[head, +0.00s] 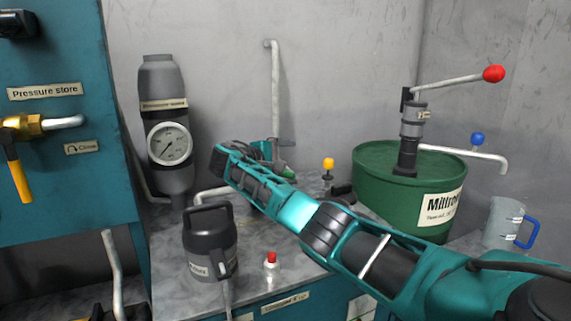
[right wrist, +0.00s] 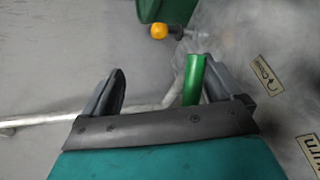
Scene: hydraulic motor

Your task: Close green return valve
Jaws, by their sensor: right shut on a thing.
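The green return valve handle (right wrist: 193,80) stands between the fingers of my right gripper (right wrist: 165,88) in the right wrist view, close against the right-hand finger. I take the gripper as shut on this handle, though the left-hand finger looks apart from it. In the head view, a small part of the green handle (head: 288,172) shows beside my right gripper (head: 268,152), behind my right arm. The valve's body is mostly hidden there. My left gripper is in neither view.
A "Close" arrow label (right wrist: 266,76) lies right of the handle. A yellow knob (head: 328,164) stands nearby, left of the green drum (head: 385,195). A grey canister (head: 209,245) and red-topped button (head: 271,260) stand in front. A pipe (right wrist: 60,118) runs past the fingers.

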